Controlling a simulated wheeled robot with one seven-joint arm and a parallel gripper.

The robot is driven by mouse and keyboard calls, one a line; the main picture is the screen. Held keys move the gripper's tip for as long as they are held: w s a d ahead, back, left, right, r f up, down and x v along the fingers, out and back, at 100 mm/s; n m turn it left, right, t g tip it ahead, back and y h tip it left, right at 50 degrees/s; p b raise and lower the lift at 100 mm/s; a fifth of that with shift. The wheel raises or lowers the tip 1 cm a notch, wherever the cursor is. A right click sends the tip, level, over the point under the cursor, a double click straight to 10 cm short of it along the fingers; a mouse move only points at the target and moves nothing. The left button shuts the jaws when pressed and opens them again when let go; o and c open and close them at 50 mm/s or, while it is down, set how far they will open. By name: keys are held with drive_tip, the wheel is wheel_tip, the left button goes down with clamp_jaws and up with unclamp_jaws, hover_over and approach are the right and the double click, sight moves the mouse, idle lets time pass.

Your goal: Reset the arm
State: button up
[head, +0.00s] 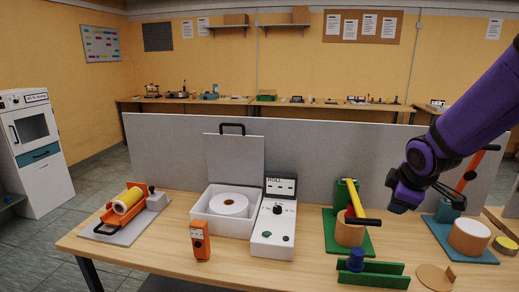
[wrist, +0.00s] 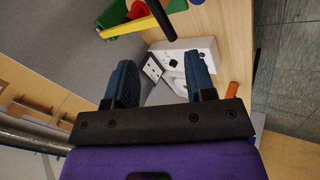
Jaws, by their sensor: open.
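My arm (head: 470,115) is purple and reaches in from the right in the head view. My gripper (head: 430,190) is above the right part of the table, in front of the grey partition. In the wrist view my gripper (wrist: 161,82) shows two blue fingers well apart, with nothing held between them. Beyond the fingers lie the white control box (wrist: 185,55) and part of the green stand (wrist: 110,15). The fingertips are partly hidden by the purple wrist in the head view.
On the wooden table (head: 150,235) stand an orange fixture (head: 108,222), a lidded white box (head: 198,212) with a roll (head: 229,205), an orange handheld device (head: 200,240) and a green stand (head: 328,238). A blue-based fixture (head: 445,238) is close to my gripper. The grey partition (head: 320,150) runs behind.

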drive_tip(key=s+a+r+m, duration=0.1)
drive_tip(key=s+r+m, duration=0.3)
drive_tip(key=s, duration=0.3)
drive_tip(key=s+a+r+m, duration=0.2)
drive_tip(key=s+r+m, duration=0.2)
drive_tip(key=s, duration=0.4)
drive_tip(key=s+a+r+m+y, duration=0.1)
drive_tip(key=s+r+m, duration=0.2)
drive_tip(key=s+r, duration=0.2)
drive_tip(key=s, duration=0.3)
drive_tip(key=shift+s+a+r+m+g, duration=0.15)
drive_tip(key=shift+a+r+m+g, duration=0.1)
drive_tip(key=shift+a+m+g, duration=0.15)
